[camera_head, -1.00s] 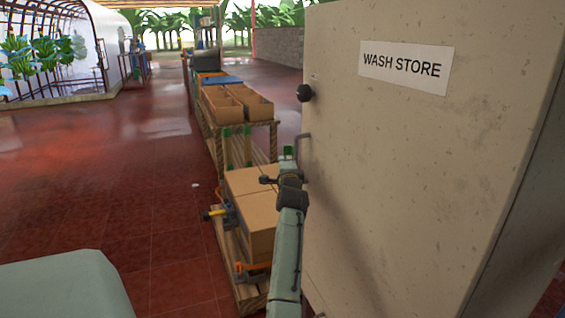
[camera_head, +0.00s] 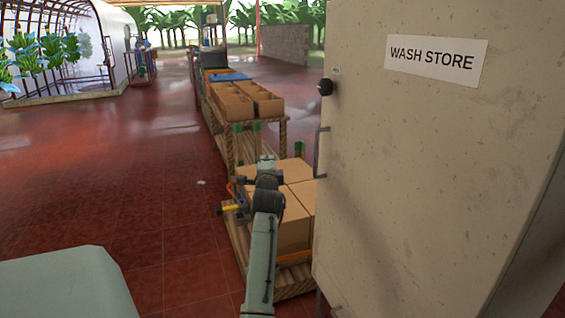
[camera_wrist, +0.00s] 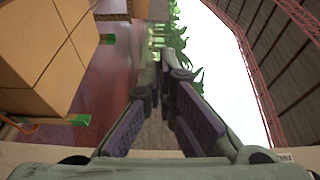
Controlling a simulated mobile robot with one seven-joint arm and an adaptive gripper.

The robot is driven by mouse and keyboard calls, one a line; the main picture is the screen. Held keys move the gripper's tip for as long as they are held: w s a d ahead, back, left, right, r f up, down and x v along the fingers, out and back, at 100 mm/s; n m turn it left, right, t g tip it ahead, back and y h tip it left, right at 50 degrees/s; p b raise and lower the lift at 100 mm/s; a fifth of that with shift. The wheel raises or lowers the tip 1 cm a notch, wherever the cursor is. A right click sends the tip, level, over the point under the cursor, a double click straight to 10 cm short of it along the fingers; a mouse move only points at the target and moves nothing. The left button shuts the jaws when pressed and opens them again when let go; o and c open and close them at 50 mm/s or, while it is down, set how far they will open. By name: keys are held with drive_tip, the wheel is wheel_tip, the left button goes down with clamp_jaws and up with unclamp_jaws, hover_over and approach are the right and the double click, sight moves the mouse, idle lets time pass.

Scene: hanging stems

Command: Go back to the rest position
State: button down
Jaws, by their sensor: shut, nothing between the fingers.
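My gripper (camera_wrist: 162,80) shows in the wrist view with its two dark-padded fingers converging at the tips. It is shut and empty. In the head view my pale green arm reaches forward in front of the stacked cartons, and the fingers are not clear there. A large beige cabinet (camera_head: 420,160) labelled WASH STORE stands close on the right, with a dark knob (camera_head: 325,87) and a grey bar handle (camera_head: 321,150) at its left edge. My arm is to the left of the handle, apart from it in the picture.
Cardboard cartons (camera_head: 292,222) sit on a wooden pallet (camera_head: 235,240) right beside my arm; they also show in the wrist view (camera_wrist: 45,60). A table with open boxes (camera_head: 240,103) stands behind. Open red tiled floor (camera_head: 110,190) lies left. A tunnel with hanging bunches is far left.

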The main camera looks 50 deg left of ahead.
drive_tip(key=shift+s+a, duration=0.2)
drive_tip(key=shift+s, duration=0.25)
